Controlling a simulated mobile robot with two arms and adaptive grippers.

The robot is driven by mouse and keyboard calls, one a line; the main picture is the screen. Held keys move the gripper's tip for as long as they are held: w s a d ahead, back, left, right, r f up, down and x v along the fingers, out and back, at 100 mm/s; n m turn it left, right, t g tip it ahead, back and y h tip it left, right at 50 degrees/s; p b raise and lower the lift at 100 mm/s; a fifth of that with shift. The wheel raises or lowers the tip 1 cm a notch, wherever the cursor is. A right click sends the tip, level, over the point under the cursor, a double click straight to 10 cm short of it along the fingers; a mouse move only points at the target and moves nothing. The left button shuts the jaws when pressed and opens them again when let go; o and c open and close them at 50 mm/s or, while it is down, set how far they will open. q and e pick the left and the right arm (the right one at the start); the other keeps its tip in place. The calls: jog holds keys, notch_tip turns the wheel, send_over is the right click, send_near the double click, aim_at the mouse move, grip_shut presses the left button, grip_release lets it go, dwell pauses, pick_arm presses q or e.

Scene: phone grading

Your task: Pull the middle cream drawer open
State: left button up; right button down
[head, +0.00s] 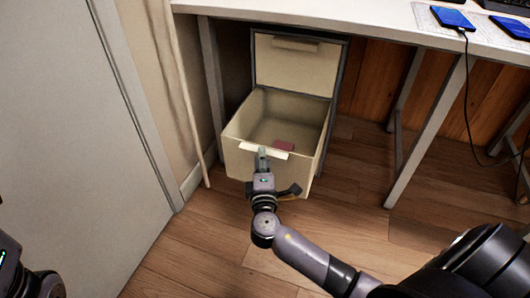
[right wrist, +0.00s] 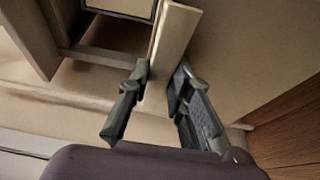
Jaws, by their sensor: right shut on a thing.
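The middle cream drawer (head: 243,158) is pulled well out of the cabinet under the desk, and its inside shows from above. In the right wrist view, the fingers of my right gripper (right wrist: 158,88) lie on either side of the handle bar (right wrist: 175,36). My left gripper is not in view; only a piece of my left arm shows at the lower left.
A closed upper drawer front (head: 290,70) with its own handle is above the open drawer. The white desk (head: 340,22) carries phones, with a cable hanging down at the right. Metal desk legs stand on both sides. Wooden floor (head: 180,255) is clear in front.

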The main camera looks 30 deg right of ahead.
jog(key=shift+s+a+f, duration=0.1)
jog(key=shift+f, duration=0.25)
jog(key=c, duration=1.7)
grip_release()
jog(key=shift+o, duration=0.9)
jog(key=shift+r, duration=0.1)
jog(key=v, duration=1.2)
